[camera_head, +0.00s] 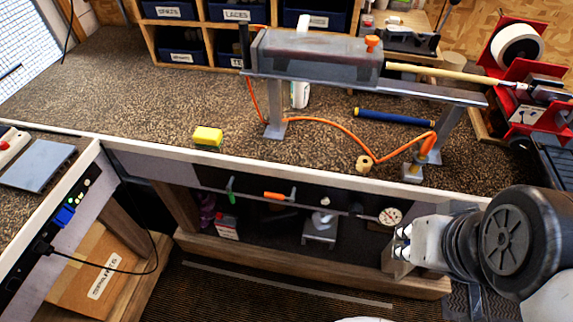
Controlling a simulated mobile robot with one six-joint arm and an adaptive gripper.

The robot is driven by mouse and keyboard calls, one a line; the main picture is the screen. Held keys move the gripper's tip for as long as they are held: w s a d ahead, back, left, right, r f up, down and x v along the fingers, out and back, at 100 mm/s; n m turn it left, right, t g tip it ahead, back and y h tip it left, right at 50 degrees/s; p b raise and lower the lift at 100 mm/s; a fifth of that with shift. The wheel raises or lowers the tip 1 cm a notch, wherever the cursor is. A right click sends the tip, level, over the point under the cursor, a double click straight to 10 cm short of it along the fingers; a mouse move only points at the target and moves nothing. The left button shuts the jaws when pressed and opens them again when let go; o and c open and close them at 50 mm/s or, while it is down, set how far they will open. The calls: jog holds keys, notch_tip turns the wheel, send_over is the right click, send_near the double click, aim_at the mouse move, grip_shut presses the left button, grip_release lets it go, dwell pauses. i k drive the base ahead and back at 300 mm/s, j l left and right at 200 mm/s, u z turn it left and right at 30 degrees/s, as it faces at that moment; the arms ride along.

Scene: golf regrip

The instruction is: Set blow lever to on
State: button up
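No part is labelled as the blow lever, so I cannot tell which one it is. Below the bench front, a green handle (230,187) stands roughly upright, and an orange handle (279,196) beside it lies roughly level. On the bench, a grey box-shaped fixture (318,57) carries a white tab (303,23) and an orange knob (372,43). An orange hose (335,127) runs from the fixture across the bench. My gripper (398,250) is at lower right, in front of the bench and apart from these parts. Its finger opening is not clear.
A yellow block (208,136), a blue grip (393,117) and a small wooden ring (364,163) lie on the bench (120,85). A gauge (390,215) is near my gripper. A red stand (522,65) is at right.

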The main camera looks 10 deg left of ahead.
aim_at(231, 196)
jog(key=u, duration=1.4)
